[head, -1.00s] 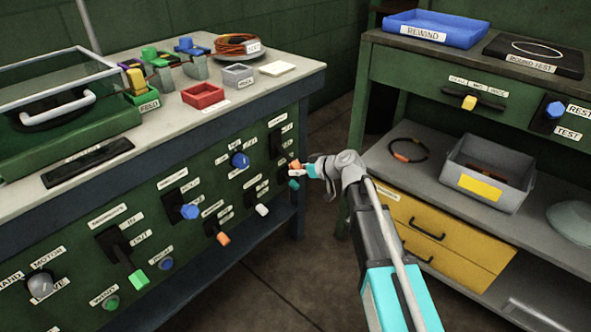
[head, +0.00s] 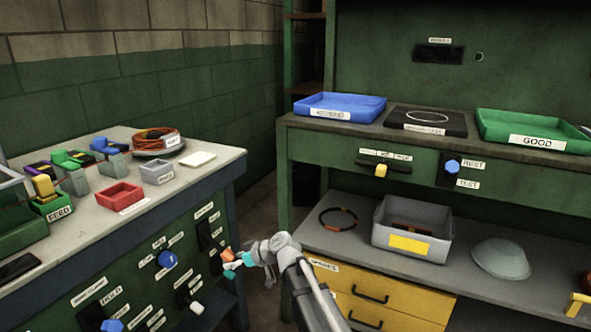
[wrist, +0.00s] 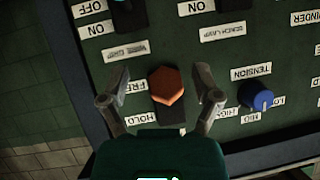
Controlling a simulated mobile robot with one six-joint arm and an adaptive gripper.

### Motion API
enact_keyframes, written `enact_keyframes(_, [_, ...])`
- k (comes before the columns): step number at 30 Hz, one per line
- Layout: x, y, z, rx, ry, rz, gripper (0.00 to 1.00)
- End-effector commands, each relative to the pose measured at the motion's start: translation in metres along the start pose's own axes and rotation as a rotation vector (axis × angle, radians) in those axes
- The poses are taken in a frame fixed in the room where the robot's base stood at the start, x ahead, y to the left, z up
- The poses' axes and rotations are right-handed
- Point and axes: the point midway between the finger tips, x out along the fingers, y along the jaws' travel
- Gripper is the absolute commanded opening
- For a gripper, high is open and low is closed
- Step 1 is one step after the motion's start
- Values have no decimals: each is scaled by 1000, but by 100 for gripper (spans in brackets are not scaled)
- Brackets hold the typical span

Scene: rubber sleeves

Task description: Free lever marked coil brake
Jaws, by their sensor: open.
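An orange-capped lever (wrist: 166,86) stands on the green bench panel in the wrist view, with small plates FREE and HOLD to its left. Its cap sits by the FREE plate, with the dark slot showing toward HOLD. The larger plate above it (wrist: 125,50) is too blurred to read, and I cannot make out "coil brake" anywhere. My gripper (wrist: 159,108) is open, its fingers on both sides of the orange cap with gaps visible. In the head view, my gripper (head: 240,262) is at the orange lever (head: 227,254), partly hiding it.
A blue TENSION knob (wrist: 260,98) is right of my gripper in the wrist view. A white-capped lever (head: 196,308) is lower on the panel. A yellow-knobbed control (head: 381,171) is on the other bench, its plate unreadable. A dark floor gap separates the benches.

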Motion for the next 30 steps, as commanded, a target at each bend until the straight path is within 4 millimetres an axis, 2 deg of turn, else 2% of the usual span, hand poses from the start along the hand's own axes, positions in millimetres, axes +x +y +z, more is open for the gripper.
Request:
enact_keyframes(5, [-33,6,30,78,-92,35,82])
enact_keyframes(8, [-63,12,58,157,-177,75,82])
enact_keyframes(15, [-157,21,142,435,-431,246,82])
enact_keyframes(21, [-236,16,203,681,-610,433,82])
enact_keyframes(24, [-266,12,224,776,-671,514,82])
enact_keyframes(30, [-313,1,254,925,-756,651,82])
